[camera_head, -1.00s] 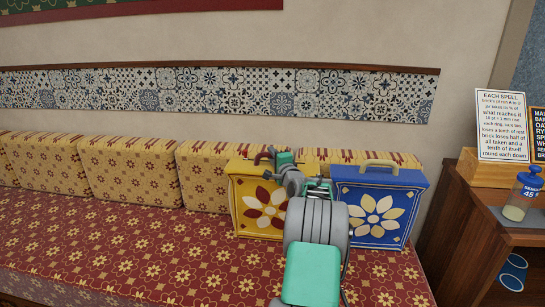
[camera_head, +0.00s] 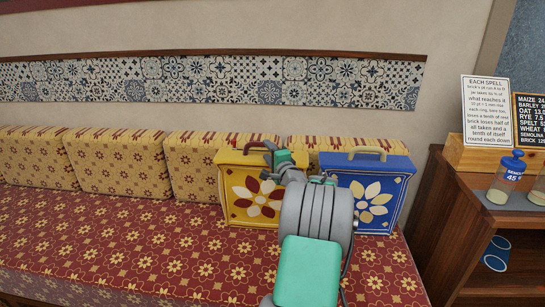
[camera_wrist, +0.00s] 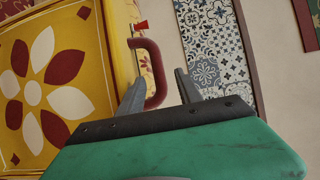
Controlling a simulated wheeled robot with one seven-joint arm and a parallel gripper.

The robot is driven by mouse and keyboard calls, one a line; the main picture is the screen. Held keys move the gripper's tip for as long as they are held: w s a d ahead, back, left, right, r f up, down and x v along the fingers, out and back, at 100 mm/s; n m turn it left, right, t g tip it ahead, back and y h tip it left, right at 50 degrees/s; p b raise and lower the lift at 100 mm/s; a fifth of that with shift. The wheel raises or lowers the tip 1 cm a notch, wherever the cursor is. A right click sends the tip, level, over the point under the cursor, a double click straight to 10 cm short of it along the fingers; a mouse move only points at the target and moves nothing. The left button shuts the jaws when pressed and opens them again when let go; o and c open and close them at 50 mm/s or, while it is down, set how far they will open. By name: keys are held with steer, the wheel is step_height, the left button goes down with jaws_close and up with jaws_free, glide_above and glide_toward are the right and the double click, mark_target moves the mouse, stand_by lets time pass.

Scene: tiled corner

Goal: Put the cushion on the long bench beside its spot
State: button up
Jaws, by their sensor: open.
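Several yellow patterned cushions (camera_head: 115,157) lean in a row against the wall along the back of the long bench (camera_head: 130,240), which has a red flowered seat. One cushion is partly hidden behind two cases. The yellow case (camera_head: 236,208) has a large flower and a dark red handle; it also shows in the wrist view (camera_wrist: 65,20). My gripper (camera_head: 272,153) is at the top of the yellow case. In the wrist view my open fingers (camera_wrist: 160,85) lie about the red handle (camera_wrist: 155,62), not closed on it. I cannot tell which cushion is meant.
A blue case (camera_head: 398,200) with a pale handle stands just right of my arm, close to the yellow case. A wooden shelf unit (camera_head: 450,215) with signs, a jar (camera_head: 508,170) and a blue cup (camera_head: 496,253) borders the bench's right end. The seat's left part is clear.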

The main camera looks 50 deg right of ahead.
steer(key=v, duration=0.5)
steer(key=w+a+f+n+g+y, duration=0.15)
steer(key=a+n, duration=0.25)
steer(key=a, duration=0.6)
steer(key=w+a+f+n+g+y, duration=0.1)
steer(key=a+f+n+g+y, duration=0.3)
steer(key=a, duration=0.7)
steer(key=w+a+f+n+g+y, duration=0.15)
steer(key=a+n, duration=0.35)
steer(key=a, duration=0.5)
steer(key=s+a+f+n+g, duration=0.2)
steer(key=s+a+n, duration=0.3)
steer(key=s+a, duration=0.3)
steer(key=s+a+f+n+g, duration=0.3)
steer(key=s+a, duration=0.5)
steer(key=s, duration=0.6)
steer(key=shift+s+a+f+n+g, duration=0.25)
steer(key=shift+s+n+g, duration=0.1)
steer(key=shift+n+g, duration=0.6)
